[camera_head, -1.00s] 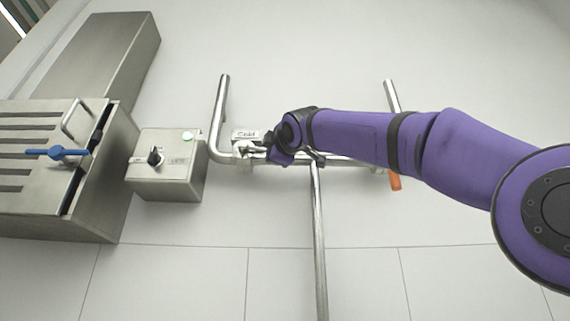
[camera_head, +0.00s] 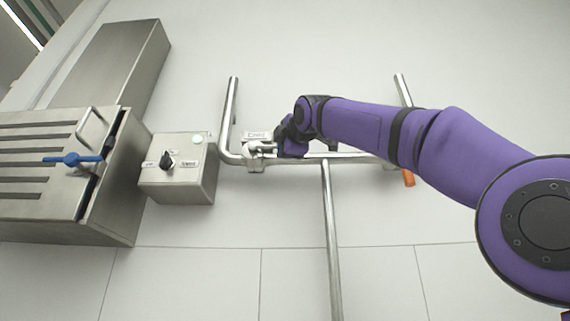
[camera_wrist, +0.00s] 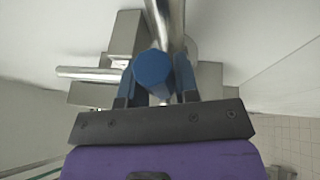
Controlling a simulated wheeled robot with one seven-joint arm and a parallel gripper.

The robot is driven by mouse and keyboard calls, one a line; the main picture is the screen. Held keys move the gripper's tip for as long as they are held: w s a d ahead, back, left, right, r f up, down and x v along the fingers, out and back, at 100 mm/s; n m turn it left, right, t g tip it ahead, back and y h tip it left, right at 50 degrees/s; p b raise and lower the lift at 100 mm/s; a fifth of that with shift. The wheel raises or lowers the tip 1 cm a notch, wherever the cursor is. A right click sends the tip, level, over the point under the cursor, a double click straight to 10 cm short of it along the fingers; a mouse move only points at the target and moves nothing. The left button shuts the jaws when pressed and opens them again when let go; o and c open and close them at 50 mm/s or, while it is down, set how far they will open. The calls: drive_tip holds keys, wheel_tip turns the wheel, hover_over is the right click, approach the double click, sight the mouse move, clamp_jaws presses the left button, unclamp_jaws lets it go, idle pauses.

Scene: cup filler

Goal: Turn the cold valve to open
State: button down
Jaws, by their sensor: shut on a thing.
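The cold valve sits on the left of the steel pipework, under a small label plate (camera_head: 257,135). Its blue handle (camera_wrist: 153,68) shows end-on in the wrist view, between my two fingers. My gripper (camera_wrist: 155,88) is shut on this handle. In the head view my gripper (camera_head: 281,147) is at the valve, just right of the label, and it hides the handle. How far the valve is turned cannot be told.
An orange handle (camera_head: 408,178) hangs from the right end of the pipe (camera_head: 333,240). A grey control box (camera_head: 178,185) with a black knob and a lit green button is to the left. Beyond it stands a steel unit with a blue lever (camera_head: 72,159).

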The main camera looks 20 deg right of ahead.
drive_tip(key=c, duration=0.9)
unclamp_jaws()
drive_tip(key=shift+o, duration=0.2)
drive_tip(key=v, duration=1)
drive_tip(key=shift+s, duration=0.4)
